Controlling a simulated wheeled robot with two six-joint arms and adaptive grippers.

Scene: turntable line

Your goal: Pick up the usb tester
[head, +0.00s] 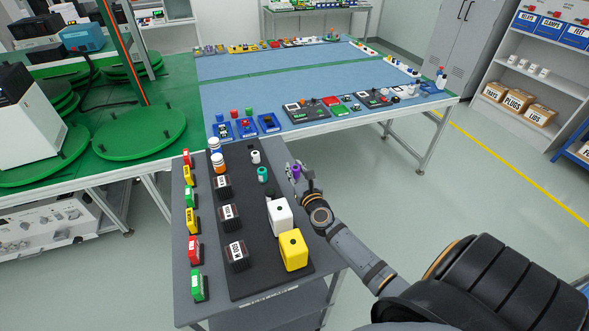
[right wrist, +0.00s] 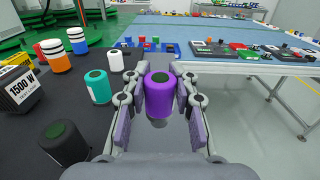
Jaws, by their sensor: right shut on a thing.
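My right gripper (head: 302,180) is at the right edge of the grey bench, its arm coming in from the right. It is shut on a purple cylinder (head: 296,170) with a dark top. In the right wrist view, this cylinder (right wrist: 159,97) stands upright between the two fingers. I cannot tell whether it touches anything below. No item here is clearly marked as a usb tester; small devices on blue trays (head: 246,127) at the blue table's near edge are too small to identify. My left gripper is not in view.
A teal cylinder (right wrist: 97,86) and a dark green-topped one (right wrist: 63,143) stand left of the gripper. The dark mat (head: 248,203) also bears black weight blocks (head: 230,217), a white block (head: 280,217) and a yellow block (head: 293,250). Floor right of the bench is clear.

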